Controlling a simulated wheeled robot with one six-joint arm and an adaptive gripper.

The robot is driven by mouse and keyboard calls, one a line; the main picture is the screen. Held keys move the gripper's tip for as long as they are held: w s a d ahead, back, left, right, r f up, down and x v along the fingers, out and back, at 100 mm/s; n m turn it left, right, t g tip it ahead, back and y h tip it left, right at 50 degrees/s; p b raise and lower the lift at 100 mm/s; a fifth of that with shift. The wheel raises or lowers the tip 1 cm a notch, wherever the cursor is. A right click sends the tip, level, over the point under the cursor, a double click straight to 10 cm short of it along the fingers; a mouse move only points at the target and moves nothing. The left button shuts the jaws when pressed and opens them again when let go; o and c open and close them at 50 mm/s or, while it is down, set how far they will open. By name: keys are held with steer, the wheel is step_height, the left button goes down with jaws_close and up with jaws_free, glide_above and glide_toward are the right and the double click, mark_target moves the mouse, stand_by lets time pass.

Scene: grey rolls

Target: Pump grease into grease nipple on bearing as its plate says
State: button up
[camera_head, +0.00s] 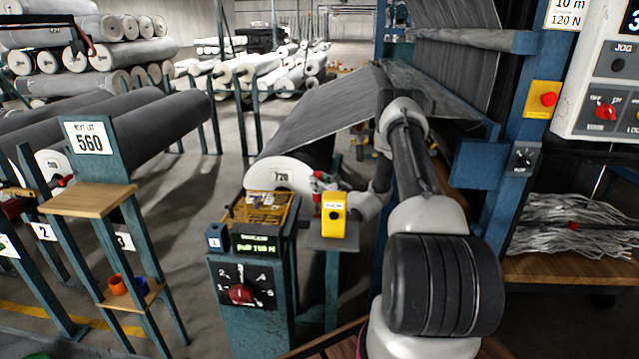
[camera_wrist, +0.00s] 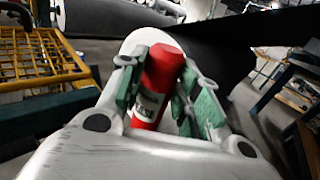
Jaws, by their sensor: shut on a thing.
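My gripper (camera_wrist: 157,75) is shut on a red cylinder (camera_wrist: 160,72) with a white label, whose dark lettering is too blurred to read fully. The green finger pads press on both sides of it. In the wrist view that roll's pale end (camera_wrist: 140,40) is just behind the red cylinder. I cannot make out a bearing, a grease nipple or its plate in either view.
A teal console (camera_head: 245,285) with a dial and green display stands below the roll, with a yellow wire guard (camera_head: 258,208) on top. Wooden shelf stand (camera_head: 92,200) at left; machine frame and control panel (camera_head: 605,90) at right.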

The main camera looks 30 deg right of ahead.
mark_target(319, 174)
steer(key=shift+f, duration=0.45)
stand_by(1.2)
steer(key=shift+r, duration=0.5)
steer(key=shift+f, duration=0.6)
stand_by(1.2)
steer(key=shift+r, duration=0.1)
steer(key=shift+r, duration=0.6)
steer(key=shift+r, duration=2.4)
